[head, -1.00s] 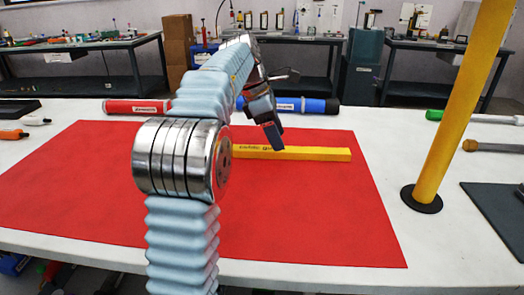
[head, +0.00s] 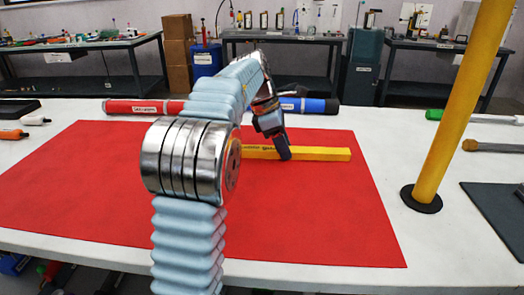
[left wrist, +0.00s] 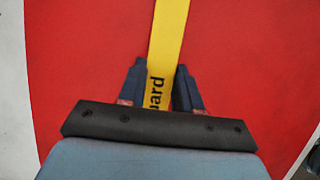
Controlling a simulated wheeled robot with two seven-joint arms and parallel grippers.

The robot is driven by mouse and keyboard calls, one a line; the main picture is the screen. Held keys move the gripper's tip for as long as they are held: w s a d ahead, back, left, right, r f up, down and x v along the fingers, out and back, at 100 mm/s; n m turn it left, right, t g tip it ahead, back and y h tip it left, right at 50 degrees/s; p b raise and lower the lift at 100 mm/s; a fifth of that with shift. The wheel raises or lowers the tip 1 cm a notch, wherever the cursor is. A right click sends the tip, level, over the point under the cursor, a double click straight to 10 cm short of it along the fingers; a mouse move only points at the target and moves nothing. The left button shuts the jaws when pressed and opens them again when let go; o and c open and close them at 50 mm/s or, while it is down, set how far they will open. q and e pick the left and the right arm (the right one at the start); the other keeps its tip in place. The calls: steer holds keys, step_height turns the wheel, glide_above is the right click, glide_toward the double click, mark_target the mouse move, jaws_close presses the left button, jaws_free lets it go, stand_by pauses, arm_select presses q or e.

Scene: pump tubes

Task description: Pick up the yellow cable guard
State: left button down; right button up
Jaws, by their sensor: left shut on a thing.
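The yellow cable guard (head: 320,154) is a long flat bar lying on the red mat (head: 330,210). Its left part is hidden behind my left arm in the head view. My left gripper (head: 285,154) is down at the guard with its fingers around it. In the left wrist view, the guard (left wrist: 168,35) runs between the two fingers of the left gripper (left wrist: 159,72), with black lettering ending in "uard" near the palm. The left gripper is shut on the guard, which still appears to lie on the mat. My right gripper is not in view.
A red tube (head: 135,107) and a blue tube (head: 315,106) lie behind the mat. A yellow post (head: 455,120) stands on a black base at the right. A dark mat (head: 500,205) lies at the far right. The red mat's front area is clear.

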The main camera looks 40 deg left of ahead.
arm_select(q)
steer(key=shift+r, duration=0.1)
steer(key=shift+r, duration=0.2)
step_height(320, 180, up, 2)
steer(key=shift+r, duration=0.25)
steer(key=s+d+r+b, duration=0.1)
steer(key=s+r+b, duration=0.5)
steer(key=s+r, duration=0.4)
steer(key=shift+s+d, duration=0.2)
steer(key=shift+s, duration=1.8)
